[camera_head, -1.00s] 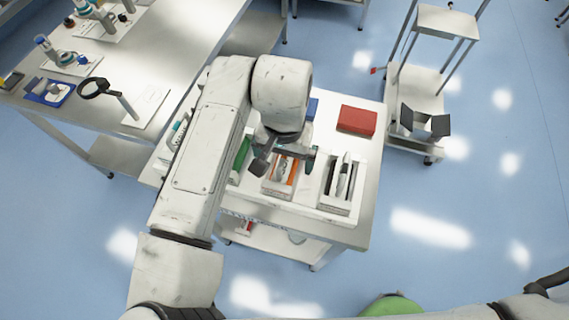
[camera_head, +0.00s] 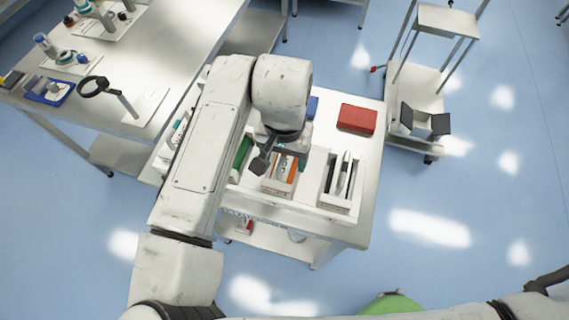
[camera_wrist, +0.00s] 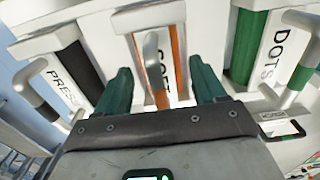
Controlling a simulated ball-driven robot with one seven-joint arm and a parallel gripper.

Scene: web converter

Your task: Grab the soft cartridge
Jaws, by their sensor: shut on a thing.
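The soft cartridge (camera_wrist: 176,62) is white with orange edges and a partly hidden label starting "SO". It sits upright in a white holder in the middle of the wrist view, with a grey handle (camera_wrist: 155,62) in front. In the head view it shows as an orange and white block (camera_head: 283,175) under my gripper (camera_head: 283,158). My gripper (camera_wrist: 163,88) has a green-tipped finger on each side of the handle and is shut on the cartridge. The exact contact is hard to see.
A green DOTS cartridge (camera_wrist: 272,50) stands to the right and a black PRESS cartridge (camera_wrist: 78,60) to the left in the wrist view. A red box (camera_head: 357,119) lies on the white table (camera_head: 370,165). A metal bench (camera_head: 190,30) is at the left.

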